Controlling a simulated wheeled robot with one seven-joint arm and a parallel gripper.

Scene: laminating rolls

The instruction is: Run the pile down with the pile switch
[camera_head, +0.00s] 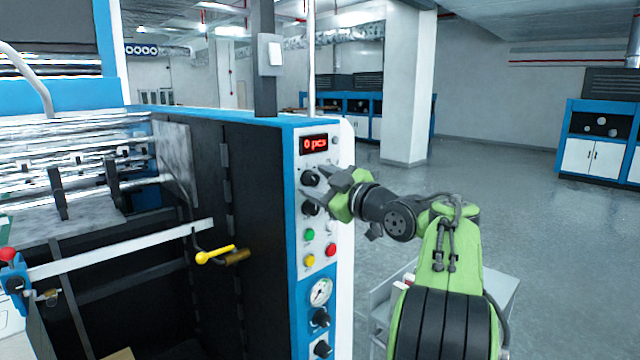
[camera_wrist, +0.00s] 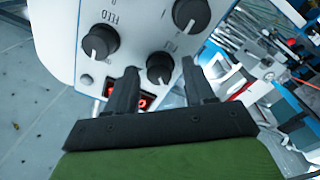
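The machine's control panel (camera_head: 318,200) has a red display reading "0 pcs" (camera_head: 314,143) and two black rotary knobs below it, upper (camera_head: 310,178) and lower (camera_head: 309,208). My gripper (camera_head: 325,182) is in front of the upper knob. In the wrist view the panel is upside down. The fingers of my gripper (camera_wrist: 160,70) are apart, one on each side of the black knob (camera_wrist: 159,68) nearest the display; I cannot tell if they touch it. Two more knobs show, left (camera_wrist: 97,43) and top right (camera_wrist: 190,14).
Lower on the panel are green (camera_head: 310,235), red (camera_head: 331,250) and yellow (camera_head: 310,260) buttons and a gauge (camera_head: 320,292). A yellow-handled lever (camera_head: 215,255) sticks out at the left. A grey cart (camera_head: 385,305) stands below my arm. Open floor lies to the right.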

